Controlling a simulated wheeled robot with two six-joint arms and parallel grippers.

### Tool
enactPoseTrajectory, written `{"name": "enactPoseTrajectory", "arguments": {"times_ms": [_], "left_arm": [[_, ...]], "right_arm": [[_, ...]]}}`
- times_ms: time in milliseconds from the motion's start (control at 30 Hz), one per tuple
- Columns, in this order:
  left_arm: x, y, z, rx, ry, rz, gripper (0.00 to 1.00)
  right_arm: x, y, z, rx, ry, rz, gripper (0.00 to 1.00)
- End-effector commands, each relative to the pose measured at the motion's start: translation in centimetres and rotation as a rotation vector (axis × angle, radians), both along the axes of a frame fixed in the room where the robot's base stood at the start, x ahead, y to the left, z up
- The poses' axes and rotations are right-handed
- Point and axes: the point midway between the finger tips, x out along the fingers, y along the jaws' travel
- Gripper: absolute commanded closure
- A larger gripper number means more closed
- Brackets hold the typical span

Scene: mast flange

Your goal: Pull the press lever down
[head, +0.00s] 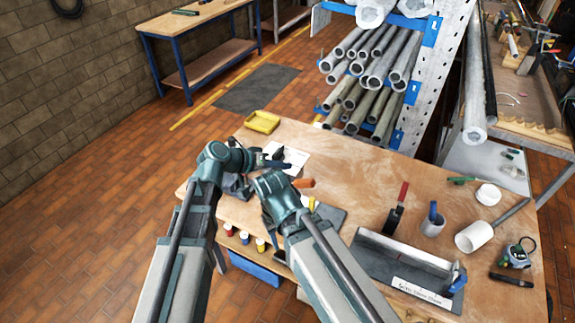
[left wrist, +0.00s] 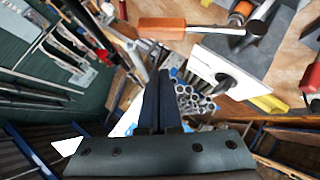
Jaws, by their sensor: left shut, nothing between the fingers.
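An upright lever with a red handle (head: 402,194) and a dark base stands on the workbench, right of my arms in the head view. I cannot tell for sure that it is the press lever; no press shows clearly. My left gripper (head: 284,164) is over the back left of the bench, near a white plate (head: 297,157), well away from the red handle. In the left wrist view its dark fingers (left wrist: 162,76) are together with nothing between them. My other arm's bend shows beside it; its fingers are mostly hidden and their state is unclear.
An orange-handled tool (head: 304,183) lies near my left gripper. A yellow tray (head: 262,122) is at the bench's back left. A grey fixture plate (head: 375,262), a white cup (head: 474,236) and a tape measure (head: 519,253) are at the right. A pipe rack (head: 420,75) stands behind.

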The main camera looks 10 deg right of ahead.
Motion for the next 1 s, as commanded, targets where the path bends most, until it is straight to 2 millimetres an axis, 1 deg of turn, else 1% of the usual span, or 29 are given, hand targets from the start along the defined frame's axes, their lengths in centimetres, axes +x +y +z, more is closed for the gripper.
{"name": "enactPoseTrajectory", "arguments": {"times_ms": [33,200,300,500,867,933,967,1000], "left_arm": [[-0.8,1.0,1.4,-0.001,0.002,0.003,1.0],[-1.9,3.4,3.2,-0.001,0.001,0.002,1.0],[-2.3,4.4,3.9,0.0,0.0,0.0,1.0],[-2.8,5.5,4.5,0.0,0.0,0.0,1.0],[-2.9,5.6,4.4,0.002,0.001,-0.002,1.0],[-3.4,5.5,3.5,0.019,0.013,-0.011,1.0],[-3.8,5.4,2.6,0.037,0.023,-0.019,1.0],[-4.5,5.2,1.1,0.071,0.041,-0.032,1.0]], "right_arm": [[0.0,0.0,1.4,0.0,0.0,-0.001,0.5],[0.0,0.0,3.2,0.0,0.001,0.0,0.5],[0.0,0.0,3.9,0.0,0.001,0.001,0.5],[0.0,0.0,4.6,-0.001,0.002,0.002,0.5],[0.0,0.0,4.5,-0.001,0.002,0.002,0.5],[0.0,0.0,3.9,-0.001,0.002,0.002,0.5],[-0.1,0.0,3.4,-0.001,0.002,0.002,0.5],[0.0,0.0,2.6,-0.001,0.002,0.003,0.5]]}}
